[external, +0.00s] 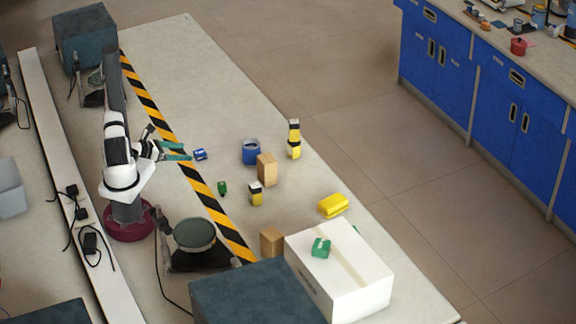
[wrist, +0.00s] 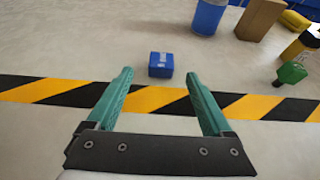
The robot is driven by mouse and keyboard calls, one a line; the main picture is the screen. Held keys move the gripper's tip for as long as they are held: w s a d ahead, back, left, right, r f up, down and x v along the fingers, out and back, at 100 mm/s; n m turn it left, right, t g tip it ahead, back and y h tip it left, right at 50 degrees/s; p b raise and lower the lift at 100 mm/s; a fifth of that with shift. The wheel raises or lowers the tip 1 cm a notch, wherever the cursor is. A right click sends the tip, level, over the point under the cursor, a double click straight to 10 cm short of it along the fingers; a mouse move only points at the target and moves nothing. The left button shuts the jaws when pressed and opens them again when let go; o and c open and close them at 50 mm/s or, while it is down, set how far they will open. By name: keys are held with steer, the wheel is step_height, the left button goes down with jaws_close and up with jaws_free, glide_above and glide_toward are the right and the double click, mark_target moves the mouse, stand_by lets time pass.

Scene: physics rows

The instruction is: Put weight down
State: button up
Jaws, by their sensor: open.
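My gripper (external: 189,151) is open and empty, its two green fingers spread over the striped tape. In the wrist view its fingers (wrist: 160,74) point toward a small blue block (wrist: 161,65) with a pale label on top. That block (external: 200,154) rests on the pale table just past the fingertips, not between them. A small green block (external: 222,188) stands farther along the tape; it shows at right in the wrist view (wrist: 291,73). Another green block (external: 320,247) lies on the white box (external: 363,285). I cannot tell which of these is the weight.
A blue cup (external: 250,152), a tan block (external: 267,169), yellow-and-black bottles (external: 294,139) (external: 256,194) and a yellow pack (external: 333,205) stand beyond. A round dark-topped device (external: 195,235) is nearer my base. The table right of the tape at the far end is clear.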

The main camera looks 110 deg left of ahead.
mark_target(198, 152)
steer(key=x, duration=0.6)
steer(key=shift+w+r, duration=0.1)
jaws_close()
